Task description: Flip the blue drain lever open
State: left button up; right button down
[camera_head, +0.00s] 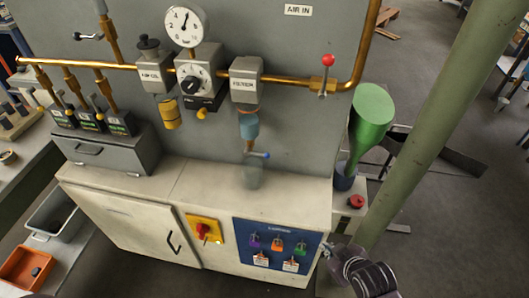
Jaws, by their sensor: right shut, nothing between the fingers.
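The blue drain lever (262,155) sticks out to the right from the short pipe under the filter (246,80) and its blue-grey bowl (249,125). My right gripper (332,254) is at the bottom right, in front of the cabinet's right corner. It is shut and empty, well below and to the right of the lever, touching nothing that I can make out. My left gripper is not in view.
A red-knobbed air-in valve (327,75) is on the brass pipe at the upper right. A green horn (368,125) stands right of the cabinet, near a green pillar (430,130). A blue switch panel (277,247) and red-yellow switch (204,229) are on the cabinet front.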

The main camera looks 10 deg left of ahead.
jog(key=w+a+r+n+t+y+p, duration=0.1)
jog(key=a+r+n+y, duration=0.2)
jog(key=a+r+n, duration=0.4)
jog(key=w+a+r+n+y+p, duration=0.1)
jog(key=a+r+n+y, duration=0.3)
jog(key=r, duration=1.8)
jog(key=w+a+n, duration=0.1)
jog(key=a+n, duration=0.2)
jog(key=shift+a+t, duration=0.15)
jog(key=shift+t, duration=0.25)
jog(key=shift+w, duration=0.1)
jog(key=p, duration=0.3)
send_near(256, 154)
jog(key=x, duration=0.5)
jog(key=shift+w+a, duration=0.15)
jog(key=shift+a, duration=0.15)
jog(key=shift+w+f, duration=0.1)
jog(key=shift+f, duration=0.05)
